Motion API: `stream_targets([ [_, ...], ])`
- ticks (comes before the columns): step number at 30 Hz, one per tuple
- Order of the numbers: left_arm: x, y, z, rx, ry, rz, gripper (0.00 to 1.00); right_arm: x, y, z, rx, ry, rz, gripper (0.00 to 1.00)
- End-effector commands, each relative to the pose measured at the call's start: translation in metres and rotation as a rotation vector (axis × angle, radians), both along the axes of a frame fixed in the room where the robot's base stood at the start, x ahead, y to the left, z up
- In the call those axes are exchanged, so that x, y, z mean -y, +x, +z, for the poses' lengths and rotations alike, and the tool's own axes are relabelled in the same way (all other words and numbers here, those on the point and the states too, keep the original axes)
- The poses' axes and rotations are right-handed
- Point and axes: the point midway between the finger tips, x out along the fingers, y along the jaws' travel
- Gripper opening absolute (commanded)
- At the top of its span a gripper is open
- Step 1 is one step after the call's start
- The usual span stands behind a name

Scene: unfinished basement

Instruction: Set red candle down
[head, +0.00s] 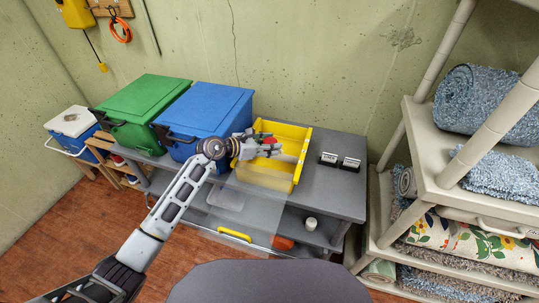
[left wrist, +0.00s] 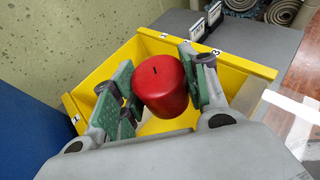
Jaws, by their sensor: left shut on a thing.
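The red candle (left wrist: 160,84) is a short cylinder with a small dark wick. In the left wrist view it sits between the green-padded fingers of my left gripper (left wrist: 160,90), which is shut on it. The candle is over or within the yellow bin (left wrist: 84,82); I cannot tell whether it touches the bin floor. In the head view a bit of the red candle (head: 268,141) shows at the fingers of my left gripper (head: 268,148), above the yellow bin (head: 283,180) on the grey bench. My right gripper is not in view.
A blue bin (head: 215,105) and a green bin (head: 145,100) stand left of the yellow bin. Two small dark label stands (head: 340,160) are on the grey bench top (head: 335,190) at right. A white candle (head: 311,224) is on the lower shelf. A rug rack (head: 440,185) stands at far right.

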Motion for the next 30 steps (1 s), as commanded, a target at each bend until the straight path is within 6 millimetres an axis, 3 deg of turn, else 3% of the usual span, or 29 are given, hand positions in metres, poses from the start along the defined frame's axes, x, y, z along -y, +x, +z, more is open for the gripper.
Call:
stream_targets([
  [16,0.0,0.0,-0.013,0.0,-0.002,0.0,0.19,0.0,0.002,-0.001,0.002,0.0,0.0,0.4],
  [30,0.0,0.0,-0.048,0.001,-0.002,0.001,0.19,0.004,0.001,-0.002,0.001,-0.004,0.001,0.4],
])
